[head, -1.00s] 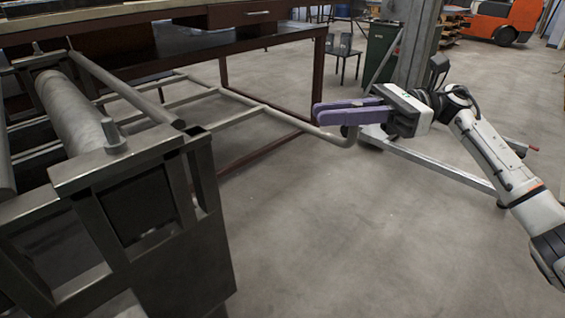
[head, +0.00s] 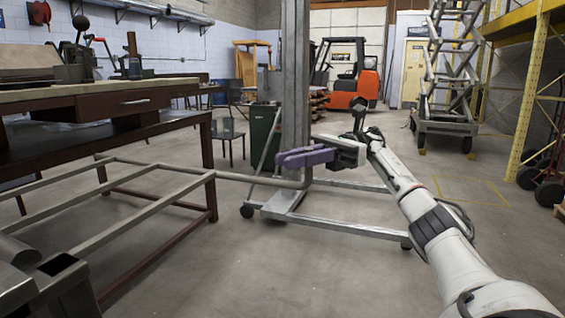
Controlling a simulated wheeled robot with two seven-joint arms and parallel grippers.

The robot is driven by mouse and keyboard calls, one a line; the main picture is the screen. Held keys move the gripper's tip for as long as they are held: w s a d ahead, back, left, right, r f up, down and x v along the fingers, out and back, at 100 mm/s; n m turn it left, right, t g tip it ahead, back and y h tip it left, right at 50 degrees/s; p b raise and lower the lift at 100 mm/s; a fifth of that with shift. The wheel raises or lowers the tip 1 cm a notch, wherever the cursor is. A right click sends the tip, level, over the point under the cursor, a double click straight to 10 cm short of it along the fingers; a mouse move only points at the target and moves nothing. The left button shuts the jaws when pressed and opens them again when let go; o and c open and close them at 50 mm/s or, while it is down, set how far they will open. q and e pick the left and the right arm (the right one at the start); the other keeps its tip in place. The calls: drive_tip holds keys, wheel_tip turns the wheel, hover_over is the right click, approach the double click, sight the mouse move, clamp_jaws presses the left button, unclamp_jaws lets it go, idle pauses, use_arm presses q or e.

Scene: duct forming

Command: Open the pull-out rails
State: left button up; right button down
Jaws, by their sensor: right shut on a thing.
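The pull-out rails (head: 145,209) are a grey tubular frame with long bars and crossbars. They reach out from the metal machine (head: 62,287) at the lower left, beside the workbench. One tube runs on to the right and bends upward at its end (head: 304,178). My right gripper (head: 285,159), with purple fingers, is shut on this bent end, and the fingers hide its top. My left gripper is not in view.
A workbench (head: 135,104) with a drawer stands at left, its legs close to the rails. A wheeled stand with a grey post (head: 294,80) is behind my right gripper. A green bin (head: 262,135) and an orange forklift (head: 352,86) are farther back. Floor at front centre is clear.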

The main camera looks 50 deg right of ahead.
drive_tip(key=c, duration=1.7)
unclamp_jaws()
drive_tip(key=shift+c, duration=0.2)
drive_tip(key=shift+a, duration=0.15)
